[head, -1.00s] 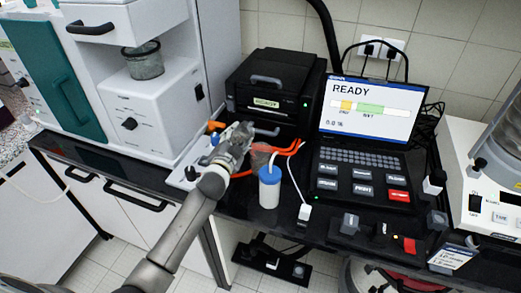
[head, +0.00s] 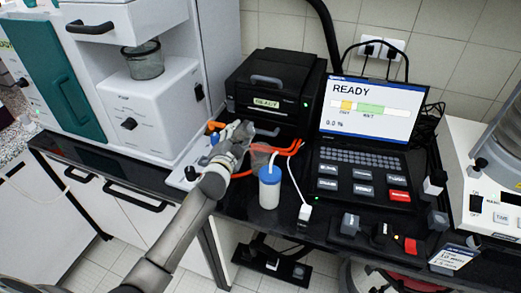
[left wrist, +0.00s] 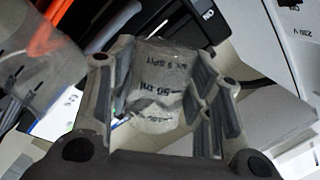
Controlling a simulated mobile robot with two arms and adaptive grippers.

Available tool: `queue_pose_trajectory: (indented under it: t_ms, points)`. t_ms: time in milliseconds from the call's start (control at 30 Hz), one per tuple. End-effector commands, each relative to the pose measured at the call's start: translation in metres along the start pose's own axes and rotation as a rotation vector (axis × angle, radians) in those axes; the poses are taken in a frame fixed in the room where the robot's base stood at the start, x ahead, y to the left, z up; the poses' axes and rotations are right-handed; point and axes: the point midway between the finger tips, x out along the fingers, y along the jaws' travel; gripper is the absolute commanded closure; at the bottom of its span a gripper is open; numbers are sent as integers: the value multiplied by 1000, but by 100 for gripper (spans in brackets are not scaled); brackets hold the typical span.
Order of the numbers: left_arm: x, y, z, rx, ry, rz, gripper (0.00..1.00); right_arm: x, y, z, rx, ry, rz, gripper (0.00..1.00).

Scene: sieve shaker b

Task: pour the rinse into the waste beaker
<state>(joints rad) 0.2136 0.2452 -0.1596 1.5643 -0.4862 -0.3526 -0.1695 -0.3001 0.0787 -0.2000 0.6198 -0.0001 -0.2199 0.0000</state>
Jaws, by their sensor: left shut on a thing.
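My left gripper (head: 240,131) is shut on a small clear beaker (left wrist: 158,85) with dark volume marks, seen between the fingers in the left wrist view. In the head view that beaker is hidden by the gripper or too small to make out. A second clear vessel (head: 262,157), perhaps the waste beaker, stands just right of the gripper, behind the wash bottle. A clear vessel with orange showing through it (left wrist: 40,65) is at the left of the left wrist view, apart from the held beaker. Liquid level in either cannot be told. My right gripper is not in view.
A white wash bottle with a blue cap (head: 269,187) stands close to the right of my left forearm. Orange tubing (head: 285,150) runs behind it. A black printer (head: 272,95), a laptop reading READY (head: 370,108) and a white machine (head: 160,115) crowd the bench.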

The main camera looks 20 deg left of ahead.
Motion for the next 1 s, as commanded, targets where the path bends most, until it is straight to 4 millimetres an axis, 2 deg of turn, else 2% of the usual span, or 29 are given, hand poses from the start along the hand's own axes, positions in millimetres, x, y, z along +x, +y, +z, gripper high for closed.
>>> queue_pose_trajectory:
  t_ms: [1000]
  points:
    - [0,-6,-4,137,0,-21,77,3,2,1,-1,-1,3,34]
